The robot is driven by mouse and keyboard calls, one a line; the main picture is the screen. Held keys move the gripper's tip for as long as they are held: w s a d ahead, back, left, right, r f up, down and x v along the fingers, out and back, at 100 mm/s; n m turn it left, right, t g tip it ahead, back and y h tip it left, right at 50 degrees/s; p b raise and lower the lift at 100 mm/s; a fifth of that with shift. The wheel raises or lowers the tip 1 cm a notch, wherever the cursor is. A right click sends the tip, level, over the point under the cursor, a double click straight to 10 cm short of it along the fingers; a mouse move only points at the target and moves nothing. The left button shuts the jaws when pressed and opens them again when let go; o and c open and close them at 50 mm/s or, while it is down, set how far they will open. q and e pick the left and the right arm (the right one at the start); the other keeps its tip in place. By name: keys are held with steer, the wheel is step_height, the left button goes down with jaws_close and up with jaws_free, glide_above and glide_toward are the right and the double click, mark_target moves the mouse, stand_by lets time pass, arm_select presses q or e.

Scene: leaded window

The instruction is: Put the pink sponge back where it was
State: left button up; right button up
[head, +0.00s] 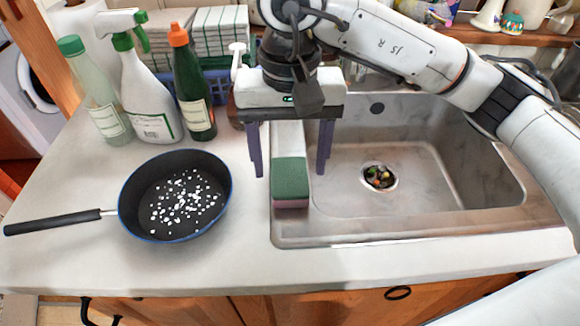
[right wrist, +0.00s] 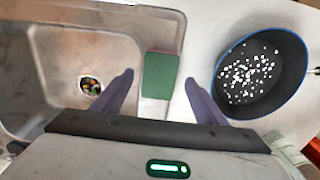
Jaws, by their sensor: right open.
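The pink sponge (head: 290,203) has a green scouring top and lies on the left rim of the steel sink, its pink side showing below the green at the front. In the right wrist view the sponge (right wrist: 159,76) shows its green top between and beyond the fingertips. My right gripper (head: 290,172) is open and empty, its two purple fingers pointing down above the sink's left edge, just behind the sponge. In the right wrist view the right gripper (right wrist: 158,80) has its fingers on either side of the sponge, apart from it. My left gripper is out of view.
A dark pan (head: 176,195) with white bits stands left of the sink (head: 420,225). Several bottles, including a green one (head: 193,90), stand behind it. The drain (head: 379,177) holds colourful scraps. The counter front (head: 200,268) is clear.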

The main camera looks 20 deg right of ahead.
mark_target(290, 180)
step_height(290, 180, up, 9)
steer(key=shift+p, duration=0.3)
steer(key=shift+r, duration=0.1)
stand_by(1.4)
